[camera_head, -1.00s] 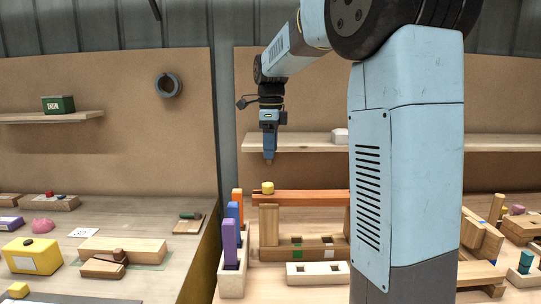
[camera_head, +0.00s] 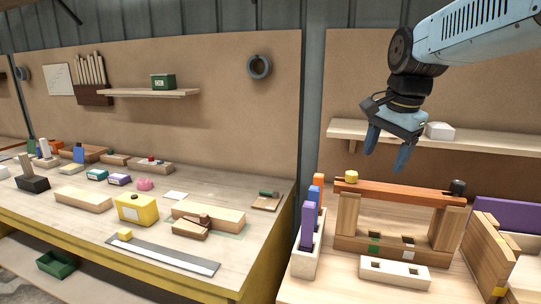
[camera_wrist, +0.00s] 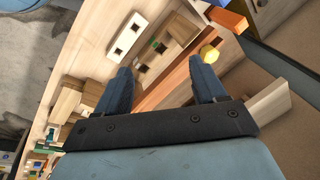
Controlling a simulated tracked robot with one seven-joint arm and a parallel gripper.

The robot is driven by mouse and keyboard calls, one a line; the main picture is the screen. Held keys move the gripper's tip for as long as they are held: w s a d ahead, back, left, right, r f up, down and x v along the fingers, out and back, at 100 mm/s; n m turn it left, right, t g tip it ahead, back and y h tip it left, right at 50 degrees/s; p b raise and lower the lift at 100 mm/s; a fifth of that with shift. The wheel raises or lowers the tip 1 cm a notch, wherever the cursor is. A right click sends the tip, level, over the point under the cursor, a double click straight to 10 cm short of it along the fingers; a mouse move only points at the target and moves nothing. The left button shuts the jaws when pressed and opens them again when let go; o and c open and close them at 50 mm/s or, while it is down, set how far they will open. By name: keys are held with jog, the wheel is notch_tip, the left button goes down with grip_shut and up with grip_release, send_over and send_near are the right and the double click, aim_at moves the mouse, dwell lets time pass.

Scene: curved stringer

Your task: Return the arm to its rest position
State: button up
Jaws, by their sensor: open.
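My gripper (camera_head: 387,150) is open and empty in the head view. It hangs from my blue arm at the upper right, above an orange-brown curved stringer (camera_head: 395,191) that lies across two wooden uprights. The fingers are apart from the stringer. A yellow knob (camera_head: 351,177) is on the stringer's left end and a black knob (camera_head: 458,187) on its right end. In the wrist view, the two blue fingers (camera_wrist: 162,90) are spread, with the stringer (camera_wrist: 165,84) and the yellow knob (camera_wrist: 209,54) showing beyond them.
A wooden shelf (camera_head: 465,142) with a white block (camera_head: 439,131) is behind my gripper. A rack (camera_head: 307,254) with purple, blue and orange pieces stands left of the uprights. The left table (camera_head: 90,215) holds a yellow box (camera_head: 137,209) and several blocks.

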jog(key=s+a+f+n+t, duration=0.1)
jog(key=s+f+n+t, duration=0.1)
jog(key=s+f+n, duration=0.4)
jog(key=s+n, duration=0.5)
jog(key=s, duration=0.1)
jog(key=shift+s+t+h, duration=0.3)
jog(key=shift+t, duration=0.1)
jog(key=shift+c, duration=0.5)
dwell(0.5)
